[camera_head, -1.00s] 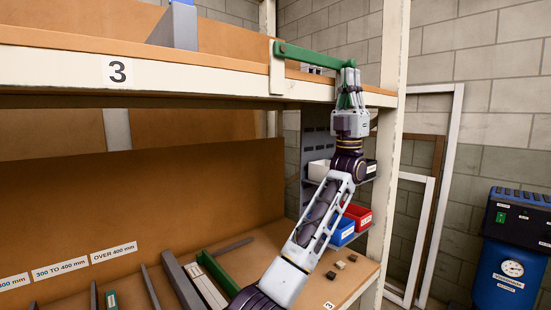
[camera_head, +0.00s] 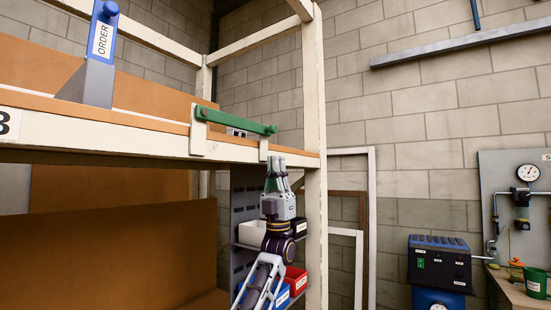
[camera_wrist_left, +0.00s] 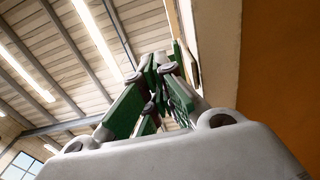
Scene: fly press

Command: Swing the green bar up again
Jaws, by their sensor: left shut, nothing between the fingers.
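The green bar (camera_head: 235,122) lies nearly level along the front edge of the upper shelf. Its left end is at a pale upright plate (camera_head: 198,138), and its right part lies over a smaller pale plate (camera_head: 263,151). My left gripper (camera_head: 275,161) points up just below the bar's right end, apart from it, shut and empty. In the left wrist view its green-padded fingers (camera_wrist_left: 158,85) are together; whether the bar shows behind them I cannot tell. My right gripper is not in view.
A white post (camera_head: 315,200) stands just right of my left gripper. White, red and blue bins (camera_head: 296,280) sit below. A blue machine (camera_head: 440,265) is at right.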

